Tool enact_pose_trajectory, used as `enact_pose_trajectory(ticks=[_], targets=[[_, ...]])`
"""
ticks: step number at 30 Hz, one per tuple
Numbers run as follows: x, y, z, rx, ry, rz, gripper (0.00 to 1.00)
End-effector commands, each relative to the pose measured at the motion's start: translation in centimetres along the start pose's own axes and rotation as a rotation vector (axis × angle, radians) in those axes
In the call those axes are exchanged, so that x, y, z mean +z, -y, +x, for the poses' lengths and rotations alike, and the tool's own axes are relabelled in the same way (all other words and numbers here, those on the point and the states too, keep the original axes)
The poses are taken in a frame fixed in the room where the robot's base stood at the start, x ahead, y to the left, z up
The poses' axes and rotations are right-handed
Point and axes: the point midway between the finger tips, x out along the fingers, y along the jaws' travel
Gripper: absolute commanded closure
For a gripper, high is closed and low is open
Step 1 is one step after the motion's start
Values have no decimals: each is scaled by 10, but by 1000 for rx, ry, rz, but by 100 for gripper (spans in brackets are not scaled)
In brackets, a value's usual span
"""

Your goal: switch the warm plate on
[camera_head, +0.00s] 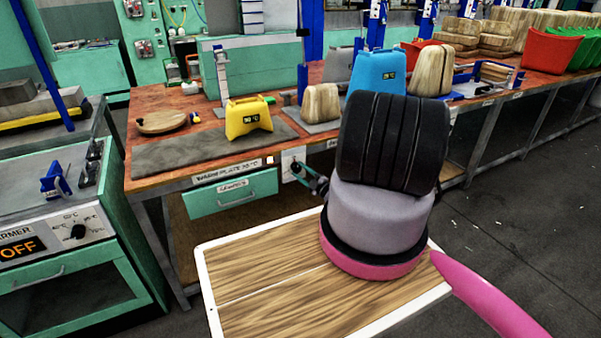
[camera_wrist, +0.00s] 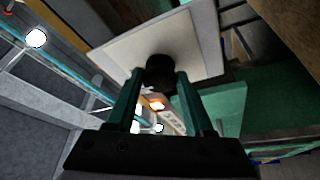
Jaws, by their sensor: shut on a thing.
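A dark flat plate (camera_head: 205,152) lies on the wooden bench, above a front-edge label (camera_head: 225,172) that seems to read "Bending plate 50 °C". A small lit orange lamp (camera_head: 270,160) is beside the label. A white square switch panel (camera_head: 291,157) sits to its right; it also shows in the wrist view (camera_wrist: 130,50) with a round black knob (camera_wrist: 160,72). My gripper (camera_wrist: 163,82) is shut on this knob, its teal fingers on either side. In the head view my gripper (camera_head: 301,172) is at the panel, partly hidden by my arm. The knob's pointer and markings cannot be made out.
A green drawer (camera_head: 232,193) is under the bench edge, left of my gripper. A yellow block with a display (camera_head: 248,118) stands on the plate. A separate warmer reading OFF (camera_head: 22,248) is at far left. A wood-topped board (camera_head: 270,285) lies below my arm.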

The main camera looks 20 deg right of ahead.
Motion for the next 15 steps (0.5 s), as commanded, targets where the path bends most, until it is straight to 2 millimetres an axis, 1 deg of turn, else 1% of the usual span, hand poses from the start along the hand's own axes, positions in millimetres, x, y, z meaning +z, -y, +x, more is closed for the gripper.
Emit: enact_pose_trajectory(ticks=[11,12,13,14,15], targets=[[1,0,-1,1,4,3,100],[1,0,-1,1,4,3,36],[1,0,-1,1,4,3,25],[1,0,-1,1,3,3,20],[1,0,-1,1,3,3,20]])
